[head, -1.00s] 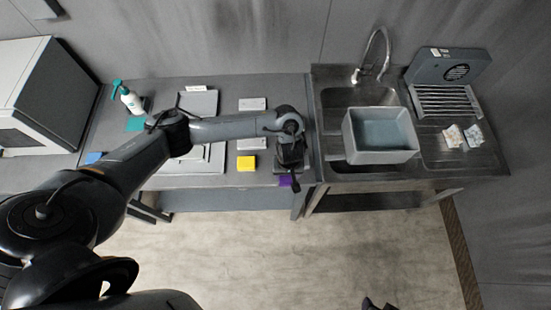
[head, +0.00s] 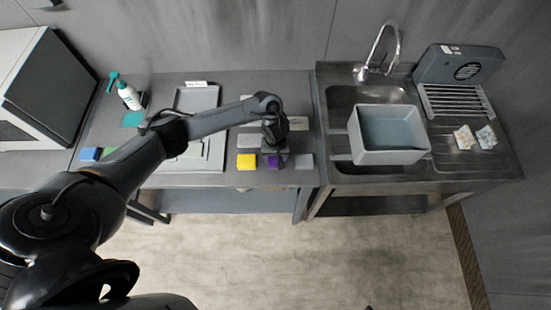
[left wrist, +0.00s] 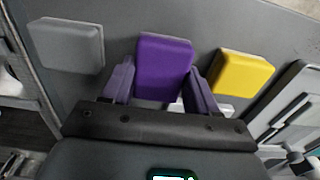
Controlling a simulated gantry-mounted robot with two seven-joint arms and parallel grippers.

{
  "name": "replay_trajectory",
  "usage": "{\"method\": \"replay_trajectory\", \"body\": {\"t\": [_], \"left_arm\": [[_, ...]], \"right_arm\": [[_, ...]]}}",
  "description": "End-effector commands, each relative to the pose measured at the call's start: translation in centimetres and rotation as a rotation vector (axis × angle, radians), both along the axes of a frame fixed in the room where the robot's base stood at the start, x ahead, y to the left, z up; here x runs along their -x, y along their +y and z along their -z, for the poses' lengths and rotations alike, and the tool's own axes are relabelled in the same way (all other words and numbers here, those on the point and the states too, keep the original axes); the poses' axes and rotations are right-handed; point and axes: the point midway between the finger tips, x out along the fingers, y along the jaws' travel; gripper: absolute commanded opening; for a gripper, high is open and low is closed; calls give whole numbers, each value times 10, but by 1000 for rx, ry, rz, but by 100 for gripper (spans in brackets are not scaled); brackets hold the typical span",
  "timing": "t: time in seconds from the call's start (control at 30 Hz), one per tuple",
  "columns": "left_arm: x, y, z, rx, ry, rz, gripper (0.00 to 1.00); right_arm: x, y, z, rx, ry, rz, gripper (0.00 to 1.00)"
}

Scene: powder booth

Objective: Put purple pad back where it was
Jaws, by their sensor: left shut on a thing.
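The purple pad (head: 273,162) is near the front edge of the grey counter, between the yellow pad and a grey pad. In the left wrist view the purple pad (left wrist: 164,66) is between the fingers of my left gripper (left wrist: 164,88), which is shut on it. In the head view my left gripper (head: 277,150) points down over the pad and hides part of it. I cannot tell whether the pad touches the counter. My right gripper is not in view.
The yellow pad (head: 246,161) is close on the left and the grey pad (head: 304,161) close on the right. A grey tray (head: 214,152) lies further left. The sink holds a grey tub (head: 388,156). A spray bottle (head: 130,97) and blue pad (head: 90,154) are at left.

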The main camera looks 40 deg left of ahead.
Motion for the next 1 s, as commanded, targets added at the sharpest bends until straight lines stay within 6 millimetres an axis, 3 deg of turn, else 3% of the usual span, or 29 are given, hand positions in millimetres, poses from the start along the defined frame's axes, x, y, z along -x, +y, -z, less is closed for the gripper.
{"method": "replay_trajectory", "body": {"t": [0.17,0.6,0.63,0.77,1.0], "left_arm": [[0,-1,18,1,0,1,30],[0,-1,22,1,1,-1,30],[0,0,22,1,1,-1,64],[0,0,22,1,1,0,83],[0,0,22,1,0,0,84]], "right_arm": [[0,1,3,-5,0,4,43],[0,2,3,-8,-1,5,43],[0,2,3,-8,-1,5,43],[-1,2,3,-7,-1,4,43],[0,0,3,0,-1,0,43]]}}
